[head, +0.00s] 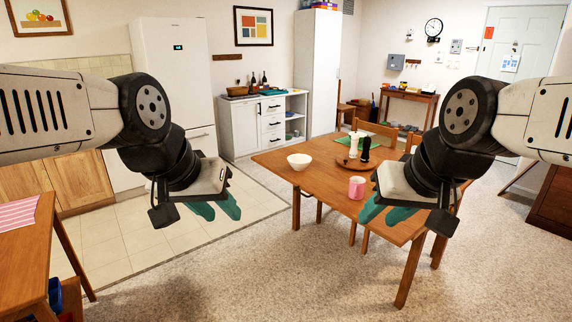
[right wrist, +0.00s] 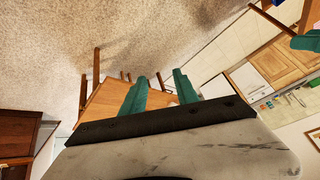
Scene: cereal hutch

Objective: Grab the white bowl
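The white bowl (head: 299,161) stands upright on the wooden dining table (head: 330,189), near its left edge in the head view. My left gripper (head: 219,207) hangs to the left of the table, apart from the bowl, with its teal fingers spread and nothing between them. My right gripper (head: 386,213) is over the right part of the table, to the right of the bowl and nearer to me. In the right wrist view its two teal fingers (right wrist: 155,92) stand apart with nothing between them. The bowl cannot be made out in the right wrist view.
A pink mug (head: 357,188) stands on the table to the right of the bowl. A round wooden tray (head: 347,163) holds a white and a black mill. Chairs (head: 376,131) stand at the far side. Open floor lies in front of the table.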

